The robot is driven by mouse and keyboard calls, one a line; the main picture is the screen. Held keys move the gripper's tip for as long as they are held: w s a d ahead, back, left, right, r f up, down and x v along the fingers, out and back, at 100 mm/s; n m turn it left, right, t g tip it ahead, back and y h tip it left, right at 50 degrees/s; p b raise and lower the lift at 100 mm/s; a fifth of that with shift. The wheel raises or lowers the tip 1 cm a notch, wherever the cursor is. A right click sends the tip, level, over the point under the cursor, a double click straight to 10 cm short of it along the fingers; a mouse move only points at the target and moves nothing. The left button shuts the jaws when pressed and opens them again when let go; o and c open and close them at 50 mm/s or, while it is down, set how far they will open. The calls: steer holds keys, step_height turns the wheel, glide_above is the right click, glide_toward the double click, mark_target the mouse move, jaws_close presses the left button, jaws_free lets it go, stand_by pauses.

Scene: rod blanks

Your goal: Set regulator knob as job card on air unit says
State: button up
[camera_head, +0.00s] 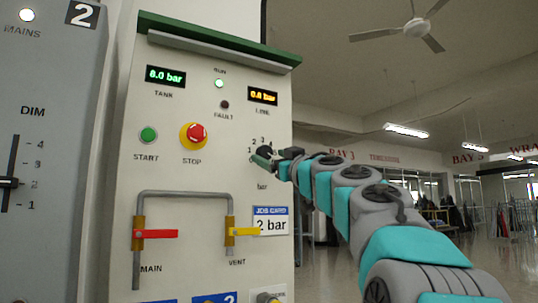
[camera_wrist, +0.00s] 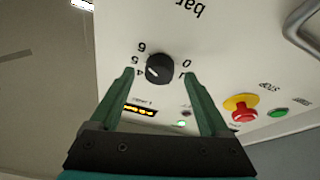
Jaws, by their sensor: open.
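The regulator knob (camera_wrist: 160,68) is round and black on the pale air unit panel (camera_head: 180,90). In the upside-down wrist view its white mark points lower left, towards the 4. In the head view, the knob (camera_head: 264,152) is partly hidden by my gripper. The job card (camera_head: 270,221) on the panel reads "2 bar". My gripper (camera_wrist: 157,74) is open, with a green finger on each side of the knob in the picture and gaps between. I cannot tell whether the fingertips reach its depth. The orange line display (camera_head: 262,96) is too small to read surely.
The tank display (camera_head: 165,76) reads 8.0 bar. A green start button (camera_head: 148,135) and red stop button (camera_head: 195,134) are left of the knob. Below are a red main handle (camera_head: 155,234), a yellow vent handle (camera_head: 245,232) and a grey pipe (camera_head: 185,194). Open floor lies right.

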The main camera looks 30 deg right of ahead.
steer(key=shift+x, duration=0.8)
steer(key=shift+r, duration=0.1)
steer(key=shift+c, duration=0.4)
jaws_close()
